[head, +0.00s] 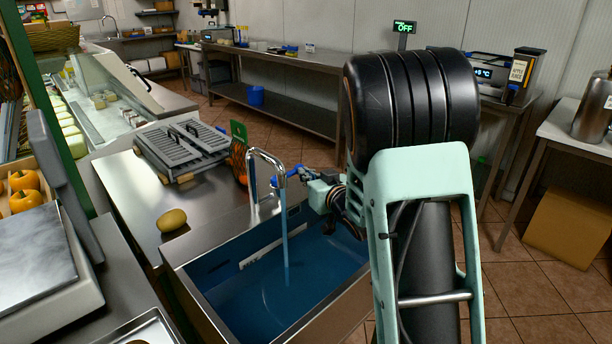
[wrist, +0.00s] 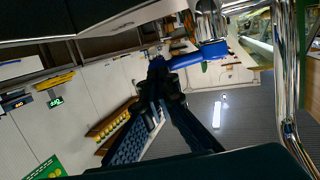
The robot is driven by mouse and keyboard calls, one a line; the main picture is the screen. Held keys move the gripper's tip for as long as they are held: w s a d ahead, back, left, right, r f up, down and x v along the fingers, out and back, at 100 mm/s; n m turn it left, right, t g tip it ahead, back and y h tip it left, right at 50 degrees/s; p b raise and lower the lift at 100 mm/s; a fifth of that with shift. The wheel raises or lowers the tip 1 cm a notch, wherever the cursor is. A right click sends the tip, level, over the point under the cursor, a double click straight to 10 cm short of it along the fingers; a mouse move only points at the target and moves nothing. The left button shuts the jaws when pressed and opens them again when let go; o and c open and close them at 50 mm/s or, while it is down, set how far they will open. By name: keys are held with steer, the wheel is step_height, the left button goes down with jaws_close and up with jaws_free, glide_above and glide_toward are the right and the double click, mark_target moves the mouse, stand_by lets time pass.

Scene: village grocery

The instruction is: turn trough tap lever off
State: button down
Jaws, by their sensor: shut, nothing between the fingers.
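The chrome tap (head: 256,172) stands at the back rim of the steel trough (head: 345,298). A stream of water (head: 285,240) runs from its spout into the blue water below. The blue tap lever (wrist: 199,56) reaches left from the tap body in the wrist view, and the chrome spout (wrist: 289,85) is at the right. My gripper (wrist: 157,68) is shut and empty, its tips close by the lever's free end; I cannot tell whether they touch. In the head view my gripper (head: 300,186) is right of the spout, partly hiding the lever.
A yellow-brown fruit (head: 172,220) lies on the counter left of the trough. A grey ribbed grill (head: 183,147) stands behind it. A small display (head: 404,27) reading OFF stands on the back table. Tiled floor (head: 525,260) is open at the right.

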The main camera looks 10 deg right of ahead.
stand_by(0.3)
steer(key=shift+w+f+b, duration=0.25)
steer(key=shift+w+b, duration=0.4)
steer(key=shift+w, duration=0.1)
steer(key=shift+w+r, duration=0.1)
steer(key=shift+w, duration=0.1)
steer(key=shift+a+r, duration=0.1)
steer(key=shift+r, duration=0.2)
